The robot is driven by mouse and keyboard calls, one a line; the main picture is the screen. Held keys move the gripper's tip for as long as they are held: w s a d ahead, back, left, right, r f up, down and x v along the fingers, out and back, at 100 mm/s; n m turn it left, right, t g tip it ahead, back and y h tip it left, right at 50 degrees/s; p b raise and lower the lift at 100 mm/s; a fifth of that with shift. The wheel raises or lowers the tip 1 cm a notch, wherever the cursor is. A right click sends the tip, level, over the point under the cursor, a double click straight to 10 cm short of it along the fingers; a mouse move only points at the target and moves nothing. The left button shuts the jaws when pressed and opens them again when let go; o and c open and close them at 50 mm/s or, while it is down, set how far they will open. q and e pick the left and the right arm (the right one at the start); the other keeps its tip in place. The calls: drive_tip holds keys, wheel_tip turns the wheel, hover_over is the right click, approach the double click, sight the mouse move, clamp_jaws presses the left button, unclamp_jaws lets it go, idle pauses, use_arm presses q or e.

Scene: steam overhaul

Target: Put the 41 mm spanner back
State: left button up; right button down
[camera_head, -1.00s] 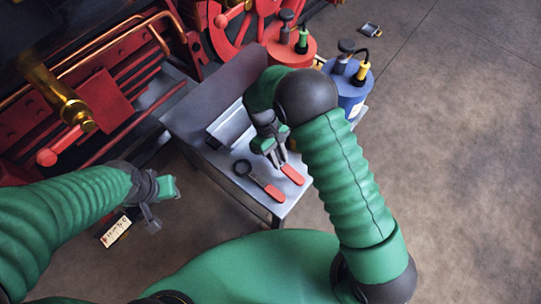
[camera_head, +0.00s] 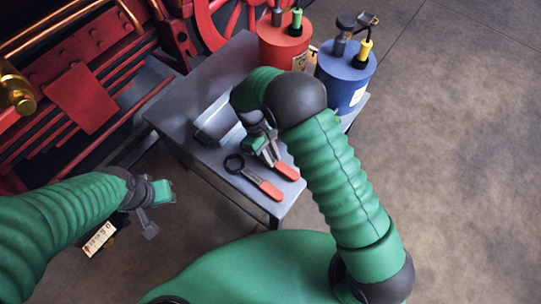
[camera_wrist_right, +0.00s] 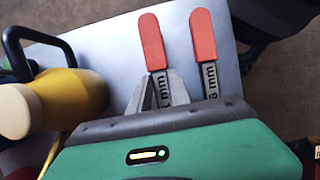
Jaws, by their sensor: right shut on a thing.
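My right gripper (camera_head: 266,150) is shut on a red-handled spanner (camera_head: 286,171) at the grey table (camera_head: 197,160). In the right wrist view the fingers (camera_wrist_right: 165,92) hold its shank below the red handle (camera_wrist_right: 151,42). Its marking ends in "1 mm"; the rest is covered. I cannot tell whether it rests on the tabletop or is slightly raised. A second red-handled spanner (camera_head: 264,186), with a dark ring end, lies beside it, apart from the fingers. My left gripper (camera_head: 148,205) hangs left of the table, away from the spanners; its jaw opening is unclear.
A grey tray (camera_head: 215,122) sits behind the spanners. A red can (camera_head: 282,48) and a blue can (camera_head: 343,82) stand at the back right. Red machinery (camera_head: 80,90) fills the left. Floor at right is clear.

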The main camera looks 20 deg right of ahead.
drive_tip(key=shift+f, duration=0.35)
drive_tip(key=shift+a+r, duration=0.1)
drive_tip(key=shift+a, duration=0.05)
drive_tip(key=shift+f, duration=0.5)
drive_tip(key=c, duration=1.1)
unclamp_jaws()
